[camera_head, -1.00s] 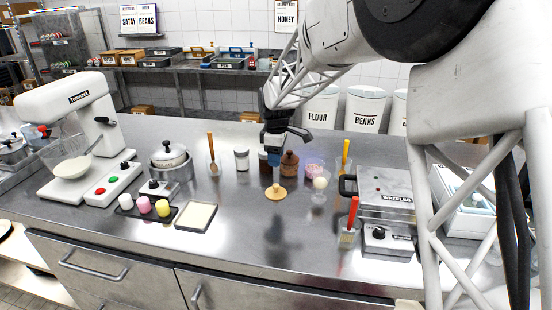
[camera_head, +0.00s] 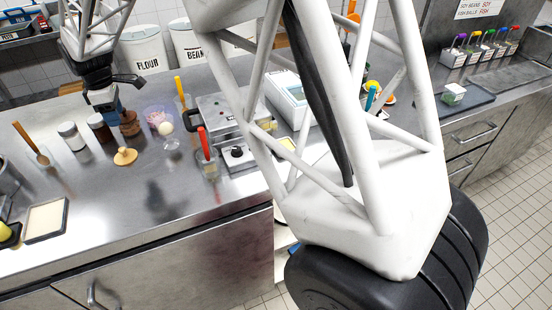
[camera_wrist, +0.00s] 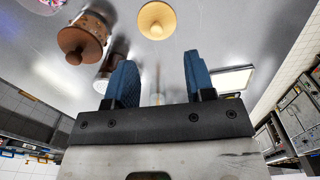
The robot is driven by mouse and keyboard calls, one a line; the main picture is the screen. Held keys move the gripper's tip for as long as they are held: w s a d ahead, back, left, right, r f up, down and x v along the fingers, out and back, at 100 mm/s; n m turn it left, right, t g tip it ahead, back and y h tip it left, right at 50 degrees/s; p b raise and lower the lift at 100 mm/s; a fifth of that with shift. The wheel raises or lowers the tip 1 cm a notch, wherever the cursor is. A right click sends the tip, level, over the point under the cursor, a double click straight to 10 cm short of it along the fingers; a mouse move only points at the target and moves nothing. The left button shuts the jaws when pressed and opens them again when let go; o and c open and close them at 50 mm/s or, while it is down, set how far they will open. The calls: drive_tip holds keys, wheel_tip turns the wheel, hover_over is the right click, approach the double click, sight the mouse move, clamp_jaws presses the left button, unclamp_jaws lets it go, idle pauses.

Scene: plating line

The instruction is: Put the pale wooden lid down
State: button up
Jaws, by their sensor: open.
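The pale wooden lid (camera_head: 125,157), round with a knob on top, rests on the steel counter in front of the brown jar. In the wrist view the lid (camera_wrist: 157,20) shows at the top, beyond the fingertips and apart from them. My gripper (camera_head: 108,108) hangs above the counter, behind the lid and close to the brown jar. In the wrist view the two blue fingers of my gripper (camera_wrist: 160,72) stand wide apart with nothing between them.
The brown jar (camera_head: 130,124) with a dark lid stands beside my gripper; it also shows in the wrist view (camera_wrist: 85,38). Small jars (camera_head: 71,136) stand left, an ice-cream glass (camera_head: 168,132) and a waffle iron (camera_head: 225,128) right. Bare counter (camera_head: 110,200) lies in front of the lid.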

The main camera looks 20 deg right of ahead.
drive_tip(key=s+d+r+m+t, duration=0.1)
drive_tip(key=s+d+r+m, duration=0.35)
drive_tip(key=s+d, duration=0.55)
drive_tip(key=s+d+r+m, duration=0.4)
drive_tip(key=s+d+r, duration=0.1)
drive_tip(key=s+d, duration=0.5)
drive_tip(key=s+d+f+m, duration=0.1)
drive_tip(key=s+d+m, duration=0.2)
drive_tip(key=s, duration=0.4)
drive_tip(key=s+d+f+m+t, duration=0.1)
drive_tip(key=s+d+m, duration=0.1)
drive_tip(key=s+d, duration=0.2)
drive_tip(key=s+d+f+m, duration=0.1)
drive_tip(key=s+d+m, duration=0.2)
drive_tip(key=s, duration=0.8)
drive_tip(key=shift+d+m, duration=0.35)
drive_tip(key=shift+d, duration=0.4)
